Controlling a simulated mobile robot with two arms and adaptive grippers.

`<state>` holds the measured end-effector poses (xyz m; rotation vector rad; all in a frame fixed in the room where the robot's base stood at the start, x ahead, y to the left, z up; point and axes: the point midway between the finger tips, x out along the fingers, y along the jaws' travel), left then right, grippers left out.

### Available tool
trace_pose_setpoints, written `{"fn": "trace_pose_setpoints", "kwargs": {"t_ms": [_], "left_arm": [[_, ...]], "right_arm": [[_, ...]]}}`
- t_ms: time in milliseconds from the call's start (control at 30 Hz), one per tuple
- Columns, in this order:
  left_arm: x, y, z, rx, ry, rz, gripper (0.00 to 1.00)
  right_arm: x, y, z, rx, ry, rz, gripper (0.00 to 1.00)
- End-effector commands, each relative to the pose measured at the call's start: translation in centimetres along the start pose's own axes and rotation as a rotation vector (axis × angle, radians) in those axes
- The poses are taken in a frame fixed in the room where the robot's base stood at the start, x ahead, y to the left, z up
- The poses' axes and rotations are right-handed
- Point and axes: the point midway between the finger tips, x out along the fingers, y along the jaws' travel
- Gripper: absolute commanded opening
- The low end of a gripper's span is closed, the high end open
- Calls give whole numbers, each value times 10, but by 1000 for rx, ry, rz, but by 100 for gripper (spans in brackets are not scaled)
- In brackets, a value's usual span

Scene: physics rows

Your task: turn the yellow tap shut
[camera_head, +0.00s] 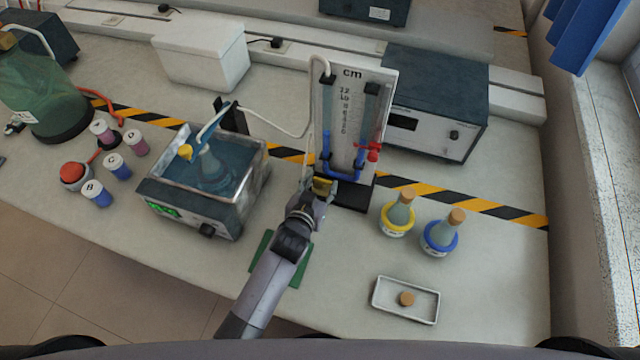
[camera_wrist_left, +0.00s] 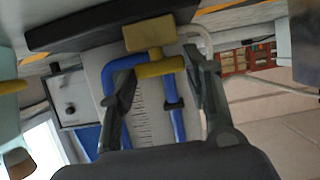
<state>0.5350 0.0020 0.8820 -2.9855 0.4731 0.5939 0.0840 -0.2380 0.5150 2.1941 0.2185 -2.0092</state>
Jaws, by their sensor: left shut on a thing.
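The yellow tap (camera_head: 322,185) is low on the left side of the upright white "cm" gauge board (camera_head: 350,85), by the blue-filled U-tube. In the left wrist view the tap (camera_wrist_left: 150,36) shows as a yellow block with a crossbar handle. My left gripper (camera_head: 314,193) reaches the tap from the front, and its fingers (camera_wrist_left: 160,72) are shut on the tap's handle, one at each end. The gripper partly hides the tap in the head view. My right gripper is not in view.
A red tap (camera_head: 373,152) sits on the board's right side. A water bath (camera_head: 175,205) with a flask stands left, with a hose to the board. Two stoppered flasks (camera_head: 397,215) (camera_head: 440,235) and a small tray (camera_head: 425,314) are right. A green mat (camera_head: 262,250) lies under my arm.

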Motion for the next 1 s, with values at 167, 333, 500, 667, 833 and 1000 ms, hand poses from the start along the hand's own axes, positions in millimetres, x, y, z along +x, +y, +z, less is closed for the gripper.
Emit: {"fn": "trace_pose_setpoints", "kwargs": {"t_ms": [167, 333, 500, 667, 833, 1000], "left_arm": [[0, 0, 0, 0, 0, 1, 26], [0, 0, 0, 0, 0, 1, 17], [-1, -1, -1, 8, -1, 14, 17], [-1, -4, -2, 32, -2, 60, 17], [-1, -7, -3, 73, -3, 148, 17], [0, -10, -1, 114, -2, 246, 17]], "right_arm": [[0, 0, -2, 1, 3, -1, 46], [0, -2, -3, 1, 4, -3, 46], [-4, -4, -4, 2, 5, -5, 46], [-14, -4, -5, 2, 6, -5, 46], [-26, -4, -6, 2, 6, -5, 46], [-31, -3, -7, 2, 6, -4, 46]]}}
